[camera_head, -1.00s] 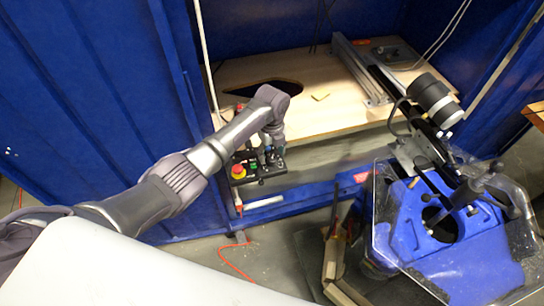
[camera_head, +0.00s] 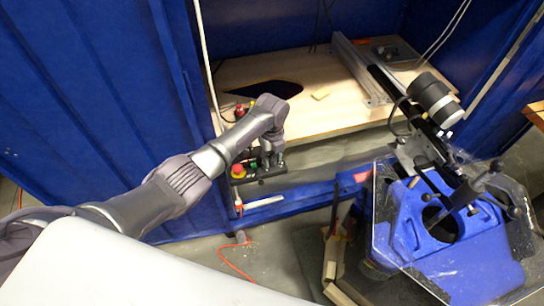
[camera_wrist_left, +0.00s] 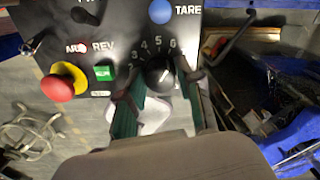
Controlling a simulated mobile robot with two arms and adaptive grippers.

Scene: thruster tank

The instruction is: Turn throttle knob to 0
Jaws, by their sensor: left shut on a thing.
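The throttle knob (camera_wrist_left: 160,75) is a round black knob on a dark control panel (camera_wrist_left: 125,30), with white numbers around its upper side, in the left wrist view. My left gripper (camera_wrist_left: 157,85) has its fingers on both sides of the knob and is shut on it. In the head view my left gripper (camera_head: 271,158) reaches down to the control box (camera_head: 240,181) at the cabinet's front edge, and the arm hides much of the box. The knob's pointer and exact setting cannot be read. My right gripper is not in view.
The panel also carries a red and yellow stop button (camera_wrist_left: 62,83), a green switch (camera_wrist_left: 104,73) and a blue TARE button (camera_wrist_left: 161,11). A wooden board (camera_head: 300,72) lies inside the blue cabinet (camera_head: 110,80). A blue machine with a clear guard (camera_head: 450,240) stands at right.

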